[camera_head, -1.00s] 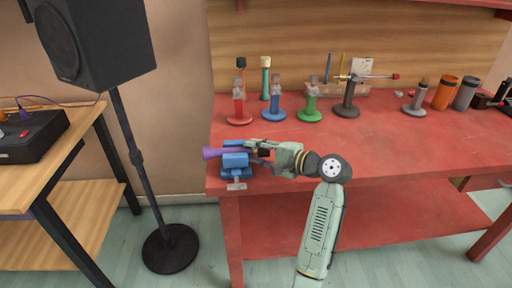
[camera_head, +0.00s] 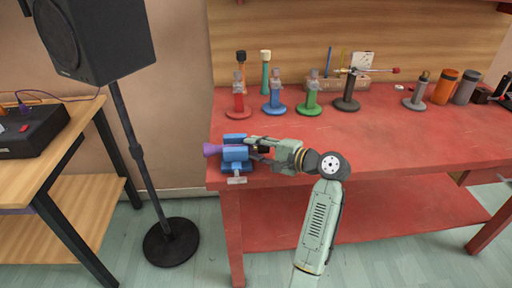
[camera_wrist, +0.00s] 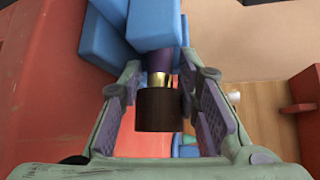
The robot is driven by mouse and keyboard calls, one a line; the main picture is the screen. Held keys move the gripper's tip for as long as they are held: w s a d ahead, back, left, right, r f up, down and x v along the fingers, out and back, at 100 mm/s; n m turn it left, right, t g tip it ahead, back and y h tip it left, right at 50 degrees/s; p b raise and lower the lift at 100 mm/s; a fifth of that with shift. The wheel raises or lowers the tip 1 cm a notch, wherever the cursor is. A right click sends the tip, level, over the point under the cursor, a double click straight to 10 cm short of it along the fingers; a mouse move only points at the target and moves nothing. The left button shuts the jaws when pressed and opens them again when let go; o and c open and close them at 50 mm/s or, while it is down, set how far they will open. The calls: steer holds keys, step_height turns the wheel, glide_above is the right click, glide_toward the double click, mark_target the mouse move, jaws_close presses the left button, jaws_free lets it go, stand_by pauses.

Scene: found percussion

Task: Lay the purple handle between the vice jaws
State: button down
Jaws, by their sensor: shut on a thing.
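The purple handle (camera_head: 211,150) lies level across the blue vice (camera_head: 236,167) at the left front of the red bench. Its flared purple end sticks out left of the vice, and its middle is hidden between the two blue jaws. My gripper (camera_head: 258,148) is on the vice's right side, shut on the handle's other end. In the wrist view, my gripper's fingers (camera_wrist: 158,80) flank the gold ring and dark brown end of the handle (camera_wrist: 158,110). The purple part runs on between the blue vice jaws (camera_wrist: 153,22). I cannot tell whether the handle touches the jaws.
Red (camera_head: 238,100), blue (camera_head: 275,100) and green (camera_head: 313,98) stands are on the bench behind the vice. A dark stand (camera_head: 347,92) is farther right. A black speaker (camera_head: 95,40) on a pole stands left.

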steer(key=c, duration=1.1)
jaws_free()
steer(key=shift+f, duration=0.1)
steer(key=v, duration=1.2)
steer(key=shift+d, duration=0.1)
